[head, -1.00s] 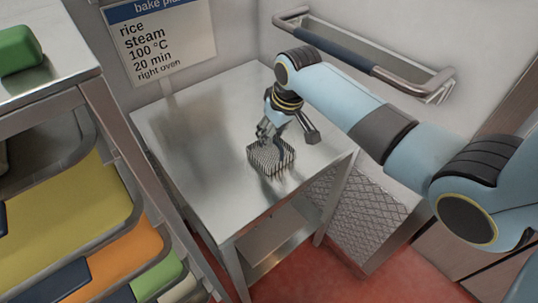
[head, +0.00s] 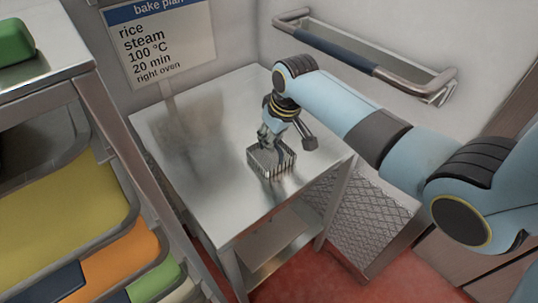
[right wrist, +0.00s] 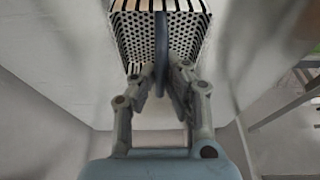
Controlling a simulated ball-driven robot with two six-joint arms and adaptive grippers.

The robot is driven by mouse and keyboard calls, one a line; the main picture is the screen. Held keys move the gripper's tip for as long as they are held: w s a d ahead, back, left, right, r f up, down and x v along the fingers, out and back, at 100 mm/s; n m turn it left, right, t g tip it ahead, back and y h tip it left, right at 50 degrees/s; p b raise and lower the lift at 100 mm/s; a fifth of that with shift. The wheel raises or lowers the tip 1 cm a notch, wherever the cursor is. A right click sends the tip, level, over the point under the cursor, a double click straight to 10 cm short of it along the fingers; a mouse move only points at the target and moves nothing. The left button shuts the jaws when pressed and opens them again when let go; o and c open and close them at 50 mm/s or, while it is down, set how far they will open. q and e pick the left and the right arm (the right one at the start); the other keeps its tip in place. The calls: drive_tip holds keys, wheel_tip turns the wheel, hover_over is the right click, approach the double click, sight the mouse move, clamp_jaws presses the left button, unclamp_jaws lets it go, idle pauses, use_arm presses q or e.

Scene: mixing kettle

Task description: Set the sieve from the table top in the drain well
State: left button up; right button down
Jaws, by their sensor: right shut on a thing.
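The sieve (head: 271,165) is a small perforated metal box on the steel table top (head: 190,165). In the right wrist view its hole-patterned wall (right wrist: 132,42) shows at the top, with a dark upright handle bar (right wrist: 161,45) in front of it. My right gripper (head: 266,141) reaches down over the sieve and is shut on its handle. In the right wrist view the fingers (right wrist: 160,78) close on the bar from both sides. I cannot tell whether the sieve touches the table. My left gripper and the drain well are not in view.
A bake plan sign (head: 160,40) stands at the back left. A rail (head: 350,55) is on the right wall. A rack with coloured trays (head: 60,205) and a green block (head: 14,42) stand at left. The table is clear around the sieve.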

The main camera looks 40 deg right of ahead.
drive_tip(key=shift+r, duration=0.15)
wheel_tip(320, 180, up, 2)
drive_tip(key=p, duration=0.2)
drive_tip(key=shift+r+p, duration=0.2)
drive_tip(key=shift+p, duration=0.1)
drive_tip(key=shift+r, duration=1.15)
drive_tip(key=shift+s, duration=0.1)
